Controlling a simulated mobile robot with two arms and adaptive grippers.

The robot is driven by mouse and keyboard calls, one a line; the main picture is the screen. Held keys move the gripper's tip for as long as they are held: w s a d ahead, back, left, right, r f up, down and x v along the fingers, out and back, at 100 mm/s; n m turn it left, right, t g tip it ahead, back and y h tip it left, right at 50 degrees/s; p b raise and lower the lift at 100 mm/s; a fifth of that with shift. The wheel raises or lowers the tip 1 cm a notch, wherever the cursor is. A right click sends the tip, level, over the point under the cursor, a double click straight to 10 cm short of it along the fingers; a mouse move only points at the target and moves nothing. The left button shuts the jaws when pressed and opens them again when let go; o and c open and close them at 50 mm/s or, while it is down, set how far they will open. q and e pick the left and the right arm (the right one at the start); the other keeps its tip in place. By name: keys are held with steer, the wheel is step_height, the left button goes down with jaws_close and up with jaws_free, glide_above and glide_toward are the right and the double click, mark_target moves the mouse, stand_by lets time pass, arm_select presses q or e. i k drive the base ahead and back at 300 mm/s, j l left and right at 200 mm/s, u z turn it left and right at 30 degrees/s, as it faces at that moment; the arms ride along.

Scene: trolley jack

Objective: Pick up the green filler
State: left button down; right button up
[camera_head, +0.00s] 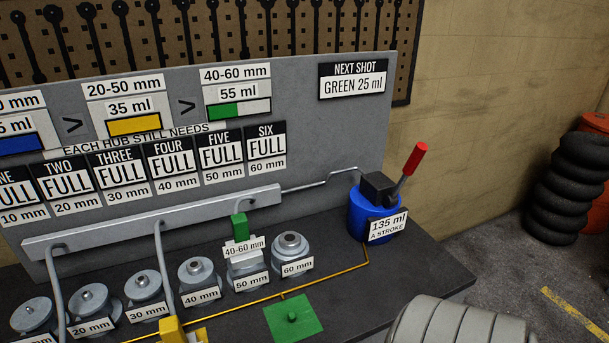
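The green filler (240,227) stands upright at the 50 mm hub (250,270). It has a green block on top and a white label reading 40-60 mm; its lower part merges with the hub, so I cannot tell exactly how it sits there. Neither of my grippers is in view.
Several grey hubs stand in a row; the 60 mm hub (291,254) is just right of the filler. A yellow filler (172,332) is at the bottom edge. A blue pump (362,222) with a red-tipped lever stands right. A grey sign board (335,150) rises behind.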

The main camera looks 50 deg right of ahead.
mark_target(245, 250)
steer(key=z, duration=1.25)
